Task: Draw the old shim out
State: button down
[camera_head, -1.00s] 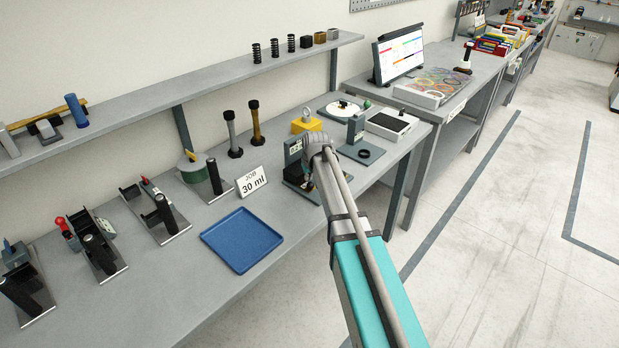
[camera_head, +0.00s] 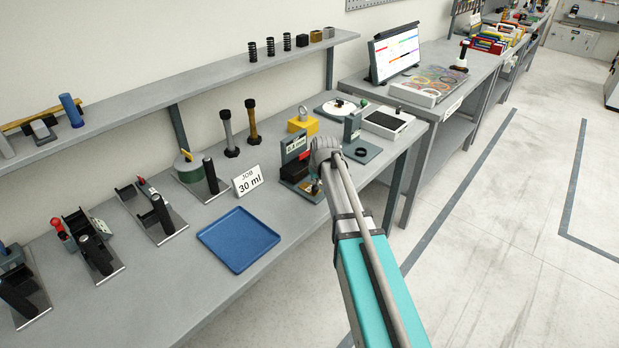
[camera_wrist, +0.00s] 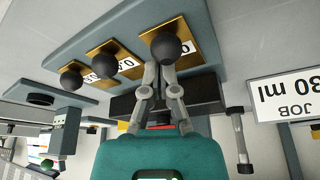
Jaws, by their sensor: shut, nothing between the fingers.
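In the wrist view, brass shim plates with black ball knobs stand in a row on a blue-grey base (camera_wrist: 75,35): a left one (camera_wrist: 72,78), a middle one (camera_wrist: 103,63) and a right one (camera_wrist: 172,47). Their white labels are partly hidden, and I cannot tell which shim is the old one. My gripper (camera_wrist: 160,72) is shut and empty, its fingertips just below the right knob in the picture; I cannot tell whether they touch it. In the head view, the fixture (camera_head: 294,148) carries a "mm" label, and my wrist partly hides it. A dark block (camera_wrist: 205,92) lies behind the fingers.
A "JOB 30 ml" card (camera_head: 248,181) and an empty blue tray (camera_head: 238,239) are left of the fixture. A yellow block (camera_head: 302,122) and a grey stand with a black ring (camera_head: 361,151) are close by. The bench front beside the tray is clear.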

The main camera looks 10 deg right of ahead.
jog(key=shift+s+d, duration=0.15)
jog(key=shift+s, duration=0.1)
jog(key=shift+r, duration=0.1)
jog(key=p+v, duration=0.9)
jog(key=shift+s+r, duration=0.15)
jog(key=shift+r, duration=0.2)
dwell(0.4)
dwell(0.4)
jog(key=s+a+m+g, duration=0.1)
jog(key=s+a+g, duration=0.1)
jog(key=s, duration=1)
jog(key=s+a+f+g, duration=0.1)
jog(key=s+a+g, duration=0.1)
jog(key=s, duration=0.9)
jog(key=shift+s+a+m+h, duration=0.25)
jog(key=shift+s+m+h, duration=0.05)
jog(key=shift+s+m, duration=0.1)
jog(key=shift+f, duration=0.1)
